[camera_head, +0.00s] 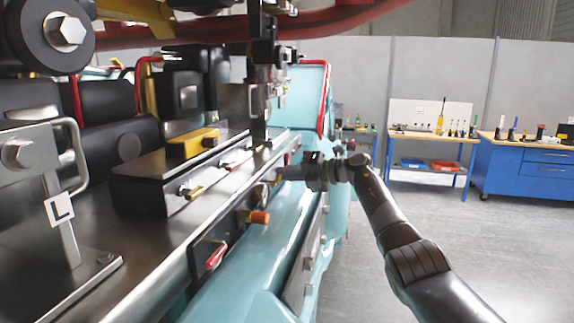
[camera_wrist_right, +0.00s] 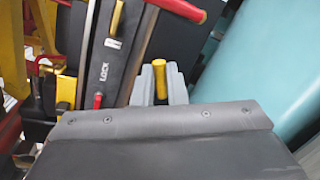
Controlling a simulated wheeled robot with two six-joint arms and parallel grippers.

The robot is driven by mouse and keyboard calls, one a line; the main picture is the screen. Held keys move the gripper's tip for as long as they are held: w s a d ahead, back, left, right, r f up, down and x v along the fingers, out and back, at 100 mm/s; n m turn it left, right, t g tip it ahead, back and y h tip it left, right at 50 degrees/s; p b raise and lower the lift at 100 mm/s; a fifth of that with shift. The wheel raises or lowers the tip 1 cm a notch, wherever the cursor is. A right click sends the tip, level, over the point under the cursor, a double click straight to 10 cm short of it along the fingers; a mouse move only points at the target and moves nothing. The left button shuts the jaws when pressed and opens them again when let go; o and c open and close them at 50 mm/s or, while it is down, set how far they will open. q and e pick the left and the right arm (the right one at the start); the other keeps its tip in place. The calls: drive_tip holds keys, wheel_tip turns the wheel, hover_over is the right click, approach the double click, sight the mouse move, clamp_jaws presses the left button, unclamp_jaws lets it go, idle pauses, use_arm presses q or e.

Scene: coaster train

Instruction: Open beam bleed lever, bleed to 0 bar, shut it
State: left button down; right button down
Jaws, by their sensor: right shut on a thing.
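My right gripper (camera_head: 284,173) reaches in from the right to the side of the grey beam (camera_head: 150,170) on the teal train. In the right wrist view its two grey fingers (camera_wrist_right: 160,84) are shut on a yellow lever handle (camera_wrist_right: 160,76), which stands up between them. In the head view the handle is mostly hidden by the fingers. I cannot read the lever's angle or any pressure value. My left gripper is not in view.
A metal post (camera_head: 257,100) stands behind the gripper. Blue workbenches (camera_head: 525,170) are far right; floor between is clear.

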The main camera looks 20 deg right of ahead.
drive_tip(key=shift+w+d+f+m+g, duration=0.1)
drive_tip(key=shift+f+m+g, duration=0.15)
drive_tip(key=shift+m, duration=0.55)
drive_tip(key=shift+w+d+f+m+g, duration=0.1)
drive_tip(key=shift+f+m+g, duration=0.1)
drive_tip(key=shift+m, duration=0.6)
drive_tip(key=shift+y, duration=0.3)
drive_tip(key=c, duration=1.5)
unclamp_jaws()
drive_tip(key=shift+f, duration=0.1)
drive_tip(key=shift+o, duration=0.2)
drive_tip(key=shift+s+d+b, duration=0.25)
drive_tip(key=shift+d+b, duration=0.15)
drive_tip(key=shift+d, duration=0.05)
drive_tip(key=b+v, duration=0.7)
drive_tip(key=v, duration=0.9)
drive_tip(key=shift+s+r+b, duration=0.2)
drive_tip(key=shift+b, duration=0.1)
